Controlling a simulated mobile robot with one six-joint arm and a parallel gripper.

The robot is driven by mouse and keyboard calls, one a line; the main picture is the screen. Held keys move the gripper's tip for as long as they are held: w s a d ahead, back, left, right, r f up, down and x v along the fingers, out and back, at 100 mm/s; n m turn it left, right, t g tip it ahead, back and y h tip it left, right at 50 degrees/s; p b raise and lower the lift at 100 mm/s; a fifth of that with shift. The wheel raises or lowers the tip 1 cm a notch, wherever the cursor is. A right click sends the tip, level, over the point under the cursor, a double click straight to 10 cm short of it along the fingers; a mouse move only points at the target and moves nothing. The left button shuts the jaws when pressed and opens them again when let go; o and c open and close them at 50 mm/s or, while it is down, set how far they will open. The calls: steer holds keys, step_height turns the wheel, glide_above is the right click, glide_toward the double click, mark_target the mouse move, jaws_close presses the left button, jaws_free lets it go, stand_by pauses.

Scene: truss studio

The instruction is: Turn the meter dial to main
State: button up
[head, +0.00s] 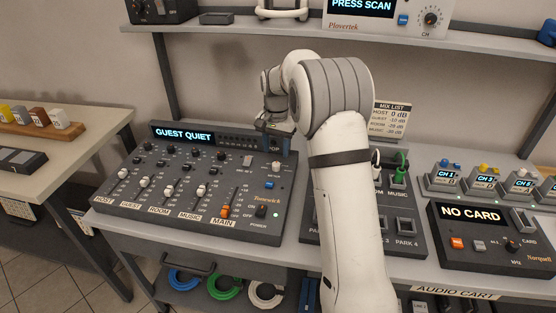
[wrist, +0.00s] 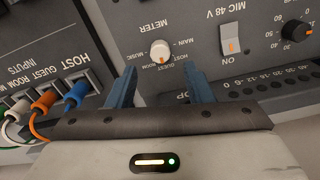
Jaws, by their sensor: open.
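The meter dial is a small round cream knob (wrist: 160,50) on the grey mixer panel, in the upper middle of the wrist view. Upside-down labels for the sources and MAIN ring it, with METER beside it. Its orange mark is on the side facing my gripper; which label it points at is too small to tell. My gripper (wrist: 160,74) is open, its two blue fingers on either side of the dial's line, with the dial just beyond the tips. In the head view my gripper (head: 274,142) hangs over the back of the mixer (head: 130,195), whose screen (head: 183,135) reads GUEST QUIET.
In the wrist view, a MIC 48 V switch (wrist: 230,42) and a black knob (wrist: 296,31) lie right of the dial, and plugged cables (wrist: 76,95) lie left. In the head view, faders and a power switch (head: 261,211) sit in front; a shelf (head: 220,35) runs above.

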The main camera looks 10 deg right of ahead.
mark_target(277, 163)
step_height(277, 163, down, 5)
steer(key=shift+f, duration=0.15)
steer(key=c, duration=0.9)
steer(key=shift+d, duration=0.25)
steer(key=shift+c, duration=0.5)
steer(key=shift+a, duration=0.2)
